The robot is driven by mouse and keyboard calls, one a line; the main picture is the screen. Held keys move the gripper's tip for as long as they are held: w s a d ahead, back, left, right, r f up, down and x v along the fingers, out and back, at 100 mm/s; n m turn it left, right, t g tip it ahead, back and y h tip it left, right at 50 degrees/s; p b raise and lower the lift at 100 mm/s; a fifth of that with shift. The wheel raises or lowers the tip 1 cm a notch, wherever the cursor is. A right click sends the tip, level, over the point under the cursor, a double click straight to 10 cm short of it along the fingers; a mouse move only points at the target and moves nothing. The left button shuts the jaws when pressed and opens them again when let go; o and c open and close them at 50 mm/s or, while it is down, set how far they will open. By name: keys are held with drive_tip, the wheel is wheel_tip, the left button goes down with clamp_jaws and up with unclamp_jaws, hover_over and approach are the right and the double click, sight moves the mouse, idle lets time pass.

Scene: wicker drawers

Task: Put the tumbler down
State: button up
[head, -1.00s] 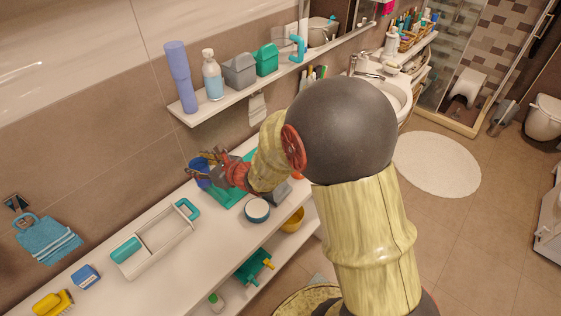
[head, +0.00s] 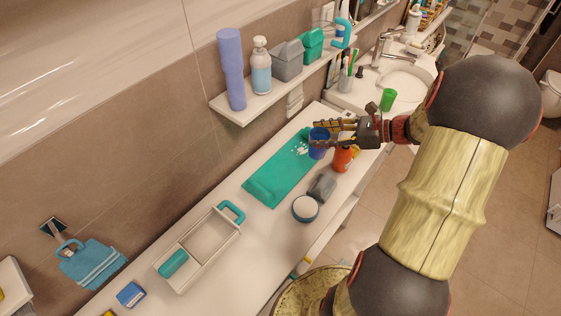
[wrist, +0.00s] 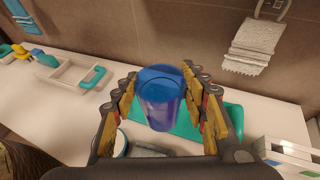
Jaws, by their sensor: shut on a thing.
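The tumbler (head: 318,147) is blue and slightly see-through. My gripper (head: 322,137) is shut on it, coming from the right in the head view. In the wrist view the tumbler (wrist: 160,98) stands between the two fingers of my gripper (wrist: 162,90), its open rim toward the camera. It is over or at the far right end of the teal mat (head: 278,172) on the white counter. I cannot tell whether its base touches the surface.
An orange bottle (head: 345,158), a grey item (head: 322,186) and a round teal-and-white container (head: 305,208) stand close to the tumbler. A green cup (head: 388,99) is by the sink. A white caddy (head: 205,248) lies left. A wall shelf (head: 243,115) overhangs the back.

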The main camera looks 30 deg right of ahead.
drive_tip(key=shift+s, duration=0.35)
drive_tip(key=shift+w+a+f, duration=0.1)
drive_tip(key=shift+a+f, duration=0.1)
drive_tip(key=shift+f, duration=0.05)
drive_tip(key=shift+w+a+f+b, duration=1.05)
drive_tip(key=shift+w+a+f, duration=0.3)
drive_tip(key=shift+a+f, duration=0.6)
drive_tip(key=shift+w+a+f+b, duration=1.05)
drive_tip(key=shift+w+a+f, duration=0.4)
drive_tip(key=shift+f, duration=0.8)
drive_tip(key=shift+w+a+f+b, duration=1.05)
drive_tip(key=shift+w+a+f, duration=0.15)
drive_tip(key=shift+a+f, duration=0.8)
drive_tip(key=shift+d+f, duration=0.1)
drive_tip(key=shift+f, duration=0.05)
drive_tip(key=shift+f, duration=0.15)
drive_tip(key=o, duration=1.4)
drive_tip(key=shift+c, duration=0.2)
